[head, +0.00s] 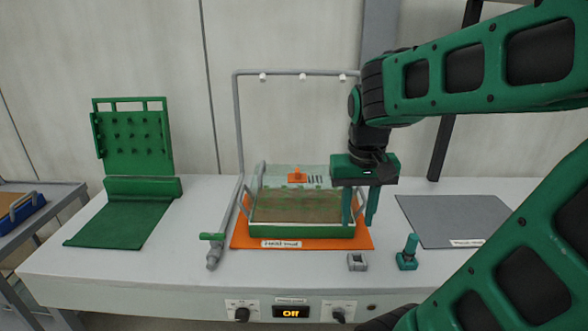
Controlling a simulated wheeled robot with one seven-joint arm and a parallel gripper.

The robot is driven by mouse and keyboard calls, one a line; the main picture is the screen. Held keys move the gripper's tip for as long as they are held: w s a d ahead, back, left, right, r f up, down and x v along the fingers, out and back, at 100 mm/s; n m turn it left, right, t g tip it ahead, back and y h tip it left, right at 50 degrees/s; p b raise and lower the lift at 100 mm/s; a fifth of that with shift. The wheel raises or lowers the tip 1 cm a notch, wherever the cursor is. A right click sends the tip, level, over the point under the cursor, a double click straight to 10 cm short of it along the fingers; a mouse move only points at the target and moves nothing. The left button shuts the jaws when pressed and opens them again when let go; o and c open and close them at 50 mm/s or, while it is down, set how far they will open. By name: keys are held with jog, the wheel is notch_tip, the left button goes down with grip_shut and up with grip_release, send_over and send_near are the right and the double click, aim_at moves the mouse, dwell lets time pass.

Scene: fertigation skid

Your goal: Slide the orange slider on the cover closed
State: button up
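A clear cover (273,173) sits over a green tray (300,231) with brownish contents. The orange slider (297,175) is a small block on the back part of the cover, just left of a row of dark slots (316,179). My gripper (359,222) points down at the right end of the tray, to the right of and nearer than the slider. Its two fingers are apart with nothing seen between them. They overlap the tray's right handle in this view, and I cannot tell whether they touch it.
The tray stands on an orange mat (358,241). A grey pipe frame (237,130) with nozzles rises around it, with a green-handled valve (212,237) at left. A grey block (357,262) and a teal knobbed piece (407,254) stand in front. A grey mat (450,220) lies clear at right.

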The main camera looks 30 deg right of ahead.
jog(key=w+d+r+t+h, duration=0.1)
jog(key=w+r, duration=0.4)
jog(key=w, duration=0.6)
jog(key=t, duration=0.2)
send_near(297, 170)
jog(key=x, duration=0.8)
jog(key=shift+w+f, duration=0.1)
jog(key=shift+f, duration=0.15)
grip_shut()
